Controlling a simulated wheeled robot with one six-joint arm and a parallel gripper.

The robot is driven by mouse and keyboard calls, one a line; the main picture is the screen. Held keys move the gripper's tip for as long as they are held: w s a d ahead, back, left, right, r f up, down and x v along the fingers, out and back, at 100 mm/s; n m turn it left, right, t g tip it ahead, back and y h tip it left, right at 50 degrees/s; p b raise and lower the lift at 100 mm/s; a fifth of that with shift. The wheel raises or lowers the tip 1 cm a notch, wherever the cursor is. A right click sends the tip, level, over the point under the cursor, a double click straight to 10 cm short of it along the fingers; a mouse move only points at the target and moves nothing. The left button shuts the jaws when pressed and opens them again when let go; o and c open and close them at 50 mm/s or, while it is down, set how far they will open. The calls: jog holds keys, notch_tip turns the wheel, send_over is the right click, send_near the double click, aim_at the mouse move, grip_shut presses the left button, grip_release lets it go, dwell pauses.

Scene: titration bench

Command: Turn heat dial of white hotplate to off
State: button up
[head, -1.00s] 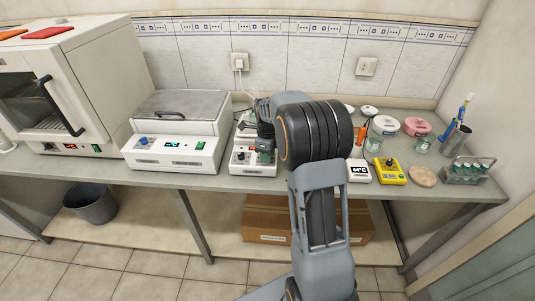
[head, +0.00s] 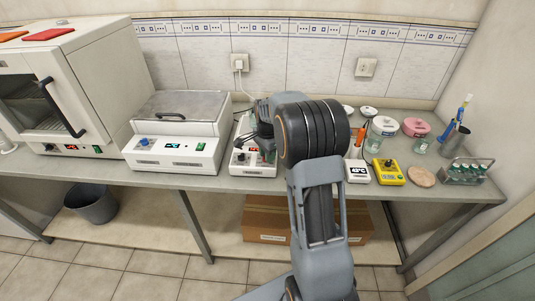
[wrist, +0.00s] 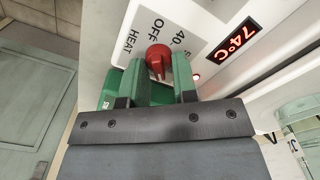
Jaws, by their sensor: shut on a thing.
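The white hotplate (head: 243,169) stands on the bench, partly hidden behind my arm in the head view. In the wrist view its front panel carries a red dial (wrist: 158,58), the printed words HEAT and OFF, a 40 mark, and a red display (wrist: 236,40) reading 74°C. My gripper (wrist: 159,76) has its green fingers on either side of the red dial and is shut on it. The dial's exact pointer direction is hard to tell. In the head view my gripper (head: 266,143) is at the hotplate's front, mostly dark and small.
A water bath (head: 176,142) with a blue knob stands left of the hotplate, and an oven (head: 75,90) farther left. A small white display unit (head: 357,172) and a yellow device (head: 389,172) sit to the right.

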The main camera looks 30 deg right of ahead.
jog(key=n, duration=0.4)
jog(key=shift+w+n, duration=0.15)
jog(key=shift+n, duration=0.15)
jog(key=n, duration=0.4)
jog(key=shift+w+a+n, duration=0.1)
jog(key=shift+n, duration=0.2)
jog(key=n, duration=0.3)
jog(key=shift+a+n, duration=0.1)
jog(key=shift+n, duration=0.2)
jog(key=n, duration=0.4)
jog(key=shift+a+n, duration=0.1)
jog(key=shift+n, duration=0.2)
jog(key=n, duration=0.4)
jog(key=shift+a, duration=0.15)
jog(key=n, duration=0.9)
jog(key=shift+s+a, duration=0.1)
jog(key=shift+s, duration=0.1)
jog(key=shift+s+n, duration=0.1)
jog(key=shift+n, duration=2.3)
